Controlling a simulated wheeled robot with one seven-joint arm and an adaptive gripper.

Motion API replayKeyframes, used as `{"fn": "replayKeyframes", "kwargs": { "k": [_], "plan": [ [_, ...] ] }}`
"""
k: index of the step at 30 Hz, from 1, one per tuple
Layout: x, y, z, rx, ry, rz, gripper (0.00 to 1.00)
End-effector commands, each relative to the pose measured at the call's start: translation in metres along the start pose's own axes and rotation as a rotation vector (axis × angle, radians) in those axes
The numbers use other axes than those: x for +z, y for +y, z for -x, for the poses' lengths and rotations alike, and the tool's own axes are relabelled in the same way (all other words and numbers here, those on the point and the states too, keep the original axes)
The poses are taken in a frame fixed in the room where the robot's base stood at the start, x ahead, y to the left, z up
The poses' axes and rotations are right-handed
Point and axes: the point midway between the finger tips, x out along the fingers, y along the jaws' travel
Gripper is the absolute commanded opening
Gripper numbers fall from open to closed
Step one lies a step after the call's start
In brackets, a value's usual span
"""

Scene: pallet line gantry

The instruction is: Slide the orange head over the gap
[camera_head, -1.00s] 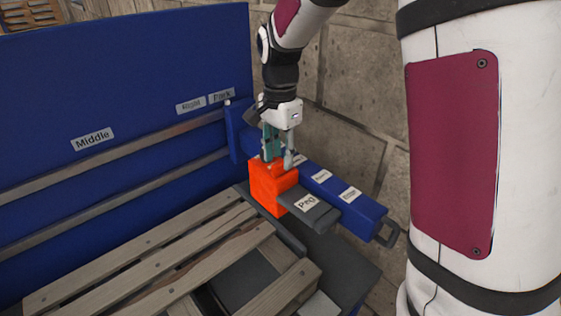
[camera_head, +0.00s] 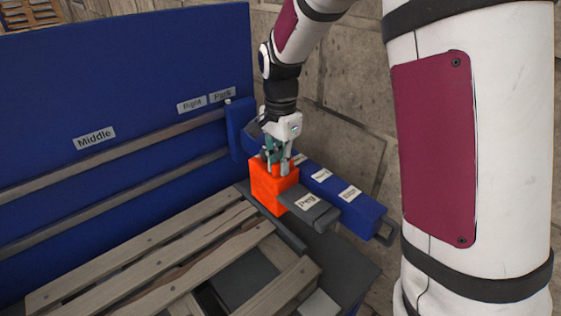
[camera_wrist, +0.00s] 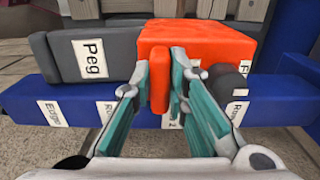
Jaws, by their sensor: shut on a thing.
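The orange head (camera_head: 268,189) is a block on the grey bar, beside the grey part labelled "Peg" (camera_head: 318,212). In the wrist view the orange head (camera_wrist: 195,45) has an upright orange tab (camera_wrist: 159,90) on its near side. My gripper (camera_head: 278,165) is at the top of the head, and in the wrist view my gripper (camera_wrist: 160,80) has its teal fingers on both sides of the tab, shut on it. The gap in the pallet (camera_head: 245,275) shows between wooden slats, left of and below the head. Part of the head's top is hidden by the fingers.
A blue beam (camera_head: 360,213) with several labels runs behind the head. A tall blue panel (camera_head: 120,90) carries labels "Middle", "Right" and "Park". Wooden slats (camera_head: 140,255) lie at the lower left. A stone wall (camera_head: 350,120) stands behind.

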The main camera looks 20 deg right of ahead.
Motion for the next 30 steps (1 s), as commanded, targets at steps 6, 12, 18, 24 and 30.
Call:
{"fn": "replayKeyframes", "kwargs": {
  "k": [6,12,18,24,30],
  "plan": [
    [0.0,0.038,0.004,0.005,-0.001,-0.003,0.0],
    [0.001,0.075,0.004,0.004,-0.001,-0.002,0.0],
    [-0.001,0.086,0.002,0.001,0.0,-0.001,0.0],
    [-0.001,0.085,0.001,-0.001,0.001,-0.001,0.0],
    [-0.001,0.085,0.001,-0.001,0.001,-0.001,0.35]
  ]
}}
